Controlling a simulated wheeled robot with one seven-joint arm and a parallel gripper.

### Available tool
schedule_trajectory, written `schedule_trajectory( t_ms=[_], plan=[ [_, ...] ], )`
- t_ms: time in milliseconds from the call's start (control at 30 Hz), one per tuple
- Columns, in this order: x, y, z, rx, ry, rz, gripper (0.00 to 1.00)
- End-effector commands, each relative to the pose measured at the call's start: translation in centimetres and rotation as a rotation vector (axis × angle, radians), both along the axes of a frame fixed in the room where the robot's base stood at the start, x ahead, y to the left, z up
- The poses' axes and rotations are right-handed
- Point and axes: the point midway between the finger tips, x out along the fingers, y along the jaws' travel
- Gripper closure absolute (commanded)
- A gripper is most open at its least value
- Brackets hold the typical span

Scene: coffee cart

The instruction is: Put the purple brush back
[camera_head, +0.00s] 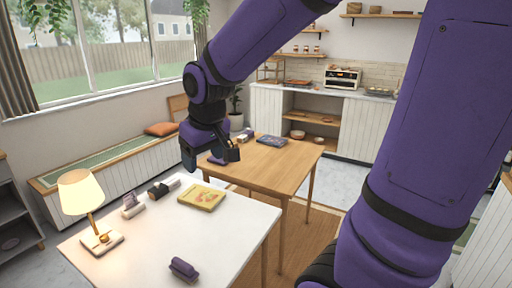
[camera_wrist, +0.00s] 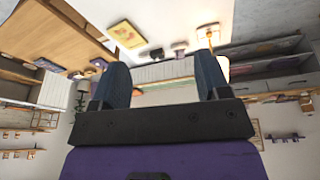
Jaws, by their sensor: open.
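A purple brush (camera_head: 184,268) lies on the front edge area of the white table (camera_head: 228,238) in the head view. A small white holder with a purple part (camera_head: 132,205) stands near the lamp, with a black block-like item (camera_head: 158,189) behind it; I cannot tell what they are exactly. My gripper (camera_wrist: 162,68) is open, with nothing between its fingers in the wrist view. In the head view my gripper is above the far side of the white table, well away from the brush.
A lit lamp (camera_head: 82,194) stands on the left of the white table, and a yellow book (camera_head: 201,197) lies at its back. A wooden table (camera_head: 275,167) behind bears a dark book (camera_head: 272,141) and small items. The middle of the white table is clear.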

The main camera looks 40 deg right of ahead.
Motion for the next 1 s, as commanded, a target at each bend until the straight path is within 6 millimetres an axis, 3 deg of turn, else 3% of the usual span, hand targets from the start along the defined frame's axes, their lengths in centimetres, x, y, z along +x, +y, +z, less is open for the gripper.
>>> schedule_trajectory(
  t_ms=[200,500,700,1000],
  plan=[
    [-5.9,-0.8,4.0,0.019,-0.070,-0.040,0.31],
    [-13.2,-1.3,6.6,0.048,-0.144,-0.081,0.31],
    [-15.4,-1.4,6.9,0.057,-0.164,-0.091,0.31],
    [-15.7,-1.4,6.9,0.059,-0.165,-0.093,0.31]
  ],
)
